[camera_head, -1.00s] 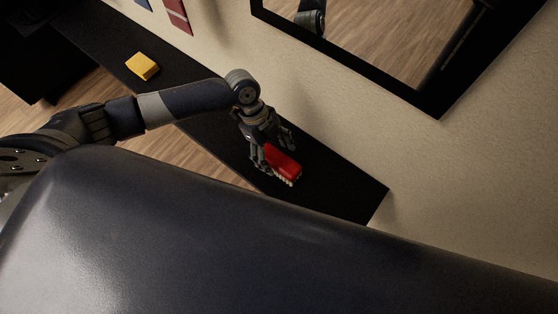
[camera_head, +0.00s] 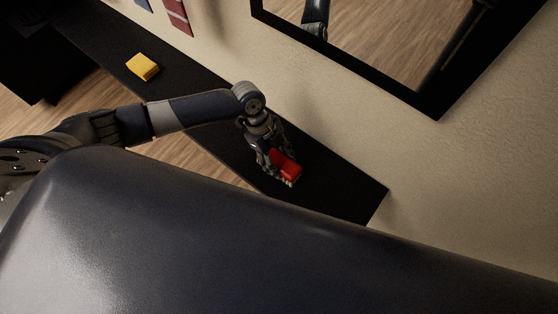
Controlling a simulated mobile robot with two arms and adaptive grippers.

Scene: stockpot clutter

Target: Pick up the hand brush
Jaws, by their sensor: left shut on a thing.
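The hand brush (camera_head: 287,167) has a red body and pale bristles along its lower edge. It is at the black shelf near the shelf's right end. My left gripper (camera_head: 277,160) reaches down from above and is shut on the brush, with a finger on each side. The fingers hide the upper left part of the brush. I cannot tell whether the bristles touch the shelf. My right gripper is not in view.
The long black shelf (camera_head: 330,189) runs along a beige wall (camera_head: 350,120). A yellow block (camera_head: 142,67) lies on it at the upper left. A black-framed mirror (camera_head: 385,40) hangs above. The shelf's right end is bare. My own dark body fills the foreground.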

